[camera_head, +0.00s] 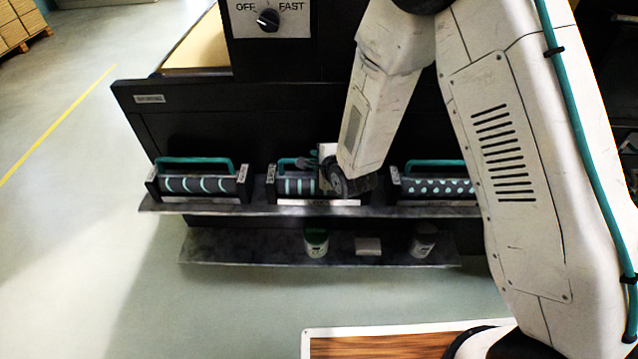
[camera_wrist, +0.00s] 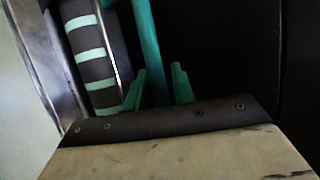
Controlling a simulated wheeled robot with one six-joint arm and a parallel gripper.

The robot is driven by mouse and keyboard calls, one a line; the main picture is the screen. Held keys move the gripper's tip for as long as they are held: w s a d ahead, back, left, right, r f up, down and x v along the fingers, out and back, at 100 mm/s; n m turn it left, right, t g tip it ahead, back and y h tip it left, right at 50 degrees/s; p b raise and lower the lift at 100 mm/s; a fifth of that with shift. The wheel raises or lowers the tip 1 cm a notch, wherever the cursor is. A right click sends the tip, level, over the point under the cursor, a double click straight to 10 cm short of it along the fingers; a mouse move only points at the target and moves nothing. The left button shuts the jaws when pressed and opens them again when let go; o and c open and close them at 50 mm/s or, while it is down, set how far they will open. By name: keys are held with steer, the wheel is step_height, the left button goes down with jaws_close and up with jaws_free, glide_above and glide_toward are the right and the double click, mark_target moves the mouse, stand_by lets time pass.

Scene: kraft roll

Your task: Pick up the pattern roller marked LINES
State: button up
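The middle roller (camera_head: 298,187) on the shelf has straight teal stripes on a dark drum and a teal handle (camera_head: 288,163). I take it as LINES; its label is too small to read. It lies in its cradle, its right part hidden by my arm. My gripper (camera_head: 312,160) is at the handle. In the wrist view, the striped drum (camera_wrist: 93,55) is at upper left, with the teal handle (camera_wrist: 147,35) beside it. My gripper's teal fingertips (camera_wrist: 160,88) stand apart, with the handle between them. Contact with the handle is unclear.
A roller with curved marks (camera_head: 195,184) lies left on the shelf (camera_head: 235,209); a dotted roller (camera_head: 440,187) lies right, partly behind my arm. A lower ledge (camera_head: 255,248) holds a green-topped can (camera_head: 316,243), a pale block (camera_head: 368,246) and another can (camera_head: 424,240). Floor at left is clear.

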steer(key=shift+w+a+f, duration=0.15)
steer(key=shift+w+f, duration=0.05)
steer(key=shift+w, duration=0.15)
jaws_close()
stand_by(1.2)
